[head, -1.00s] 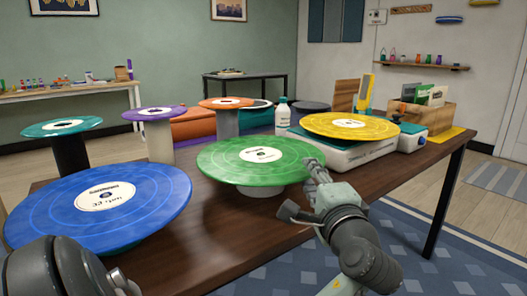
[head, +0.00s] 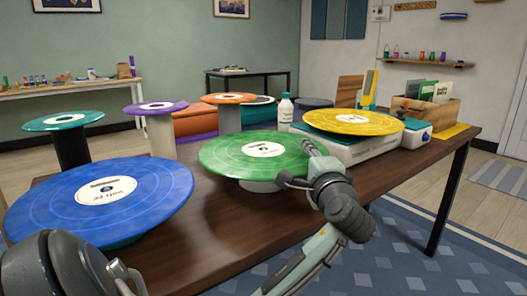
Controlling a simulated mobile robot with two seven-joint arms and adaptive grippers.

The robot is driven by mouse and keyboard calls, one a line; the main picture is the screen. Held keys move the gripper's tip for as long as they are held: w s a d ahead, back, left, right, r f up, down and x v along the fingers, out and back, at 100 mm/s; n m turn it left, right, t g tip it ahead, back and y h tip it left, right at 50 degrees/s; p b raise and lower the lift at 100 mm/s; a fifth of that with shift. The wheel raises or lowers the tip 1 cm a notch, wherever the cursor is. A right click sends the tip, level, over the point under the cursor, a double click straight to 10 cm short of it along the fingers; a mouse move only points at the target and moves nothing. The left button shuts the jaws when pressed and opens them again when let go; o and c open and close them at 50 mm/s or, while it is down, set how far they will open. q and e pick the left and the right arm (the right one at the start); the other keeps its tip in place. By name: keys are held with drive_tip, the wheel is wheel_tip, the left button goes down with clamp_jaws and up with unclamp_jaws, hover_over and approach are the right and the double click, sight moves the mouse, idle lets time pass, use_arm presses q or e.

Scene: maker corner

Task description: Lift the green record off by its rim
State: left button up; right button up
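The green record (head: 235,155) with a white label lies flat on a short white support (head: 258,186) on the dark wooden table (head: 215,215). I cannot tell whether either finger touches the record. The gripper hides part of the right rim.
A large blue record (head: 60,205) sits close at left. Teal (head: 62,121), purple (head: 155,107) and orange (head: 228,98) records stand on pedestals behind. A yellow record (head: 352,122) sits on a turntable (head: 350,143) at right, near a white bottle (head: 285,108) and a wooden crate (head: 440,110).

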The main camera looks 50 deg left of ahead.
use_arm(q)
clamp_jaws()
idle(0.4)
